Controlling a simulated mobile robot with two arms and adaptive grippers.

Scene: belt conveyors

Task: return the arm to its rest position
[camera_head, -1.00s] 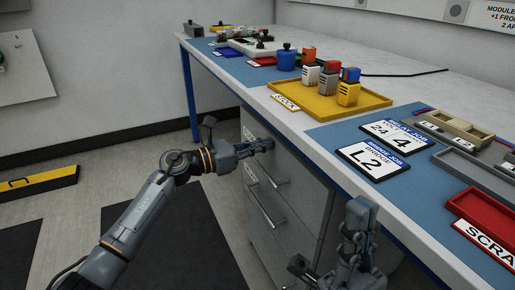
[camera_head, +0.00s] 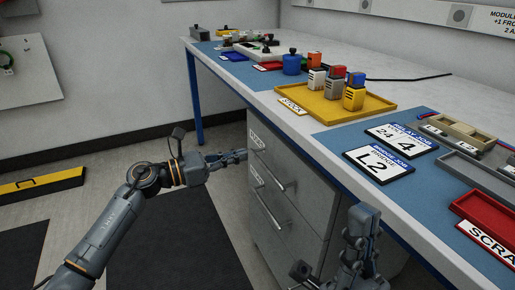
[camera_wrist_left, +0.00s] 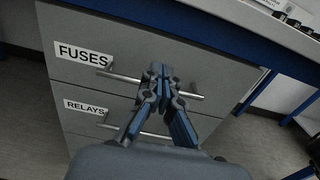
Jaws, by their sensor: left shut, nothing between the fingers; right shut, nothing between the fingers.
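My left gripper (camera_head: 240,156) is shut and empty, in front of the drawer cabinet (camera_head: 300,205) under the bench, left of its upper handle. In the left wrist view my left gripper (camera_wrist_left: 160,72) appears in front of the FUSES drawer (camera_wrist_left: 110,62) and its bar handle (camera_wrist_left: 190,94). I cannot tell from this view how far the fingers are from the handle. My right gripper (camera_head: 362,222) is shut and empty, pointing up beside the bench's front edge at the lower right.
The bench (camera_head: 260,88) carries a yellow STOCK tray (camera_head: 375,108) with several coloured modules, job cards (camera_head: 378,162) and a red SCRAP bin (camera_head: 490,215). The RELAYS drawer (camera_wrist_left: 85,107) is below the FUSES drawer. Both drawers look shut. Open floor lies to the left.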

